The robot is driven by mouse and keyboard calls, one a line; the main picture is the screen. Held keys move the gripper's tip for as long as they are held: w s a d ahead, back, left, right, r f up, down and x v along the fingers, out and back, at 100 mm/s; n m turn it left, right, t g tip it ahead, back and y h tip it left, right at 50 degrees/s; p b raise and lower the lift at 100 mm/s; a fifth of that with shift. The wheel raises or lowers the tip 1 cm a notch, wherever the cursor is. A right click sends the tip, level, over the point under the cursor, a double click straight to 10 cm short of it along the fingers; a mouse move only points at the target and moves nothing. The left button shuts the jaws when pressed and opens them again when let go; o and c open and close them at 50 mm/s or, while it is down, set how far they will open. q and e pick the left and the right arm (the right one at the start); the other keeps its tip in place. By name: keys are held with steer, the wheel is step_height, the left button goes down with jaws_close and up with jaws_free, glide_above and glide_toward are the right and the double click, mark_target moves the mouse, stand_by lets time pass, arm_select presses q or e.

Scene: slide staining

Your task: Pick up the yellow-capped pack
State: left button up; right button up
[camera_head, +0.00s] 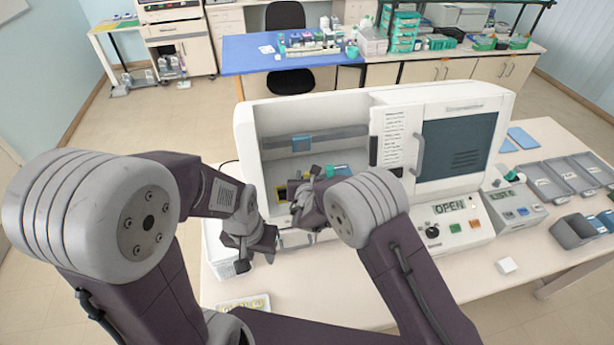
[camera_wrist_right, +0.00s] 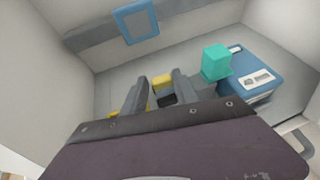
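The open white machine (camera_head: 247,125) holds the packs in its chamber. In the right wrist view a yellow cap (camera_wrist_right: 162,81) shows between and just beyond the fingertips of my right gripper (camera_wrist_right: 158,84). More yellow shows to the left of and between the fingers. The pack's body is mostly hidden by the gripper. The fingers are apart, with a gap around the cap. In the head view this gripper (camera_head: 300,205) is inside the chamber, beside a yellow patch (camera_head: 281,193). My left gripper (camera_head: 256,256) hangs outside, in front of the machine's left side, with its fingers apart and empty.
A teal-capped blue pack (camera_wrist_right: 250,77) stands to the right of my right gripper, close to the chamber wall. A blue frame (camera_wrist_right: 135,21) is on the back wall. A panel reading OPEN (camera_head: 450,207) and grey trays (camera_head: 548,182) are on the right.

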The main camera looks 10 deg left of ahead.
steer(key=shift+s+a, duration=0.1)
steer(key=c, duration=0.5)
steer(key=shift+s+r, duration=0.1)
jaws_close()
steer(key=shift+d, duration=0.2)
step_height(320, 180, up, 10)
steer(key=b, duration=0.2)
